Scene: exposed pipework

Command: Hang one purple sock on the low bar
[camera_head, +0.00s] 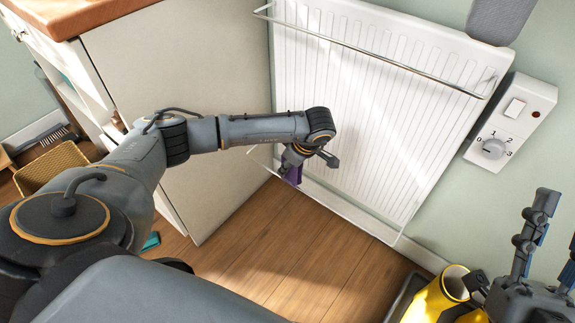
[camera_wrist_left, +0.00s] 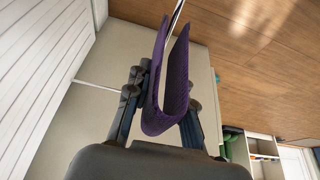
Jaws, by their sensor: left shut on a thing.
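The purple sock (camera_head: 293,174) hangs at my left gripper (camera_head: 290,166), close to the low bar (camera_head: 345,213) of the white radiator. In the left wrist view the sock (camera_wrist_left: 168,95) is folded into a U, its bend towards my palm and its two flaps pointing away. My left gripper (camera_wrist_left: 160,105) is shut on it, with a finger on each side. A thin bright bar (camera_wrist_left: 178,14) shows between the flaps at the top; whether the sock touches it cannot be told. My right gripper (camera_head: 552,245) is open and empty at the lower right, partly cut off.
The radiator (camera_head: 350,95) has a high bar (camera_head: 370,55) across its upper part. A white cabinet (camera_head: 185,75) stands left of it. A wicker basket (camera_head: 52,166) is at the far left. A yellow container (camera_head: 440,298) stands at the lower right. The wooden floor (camera_head: 285,255) between is clear.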

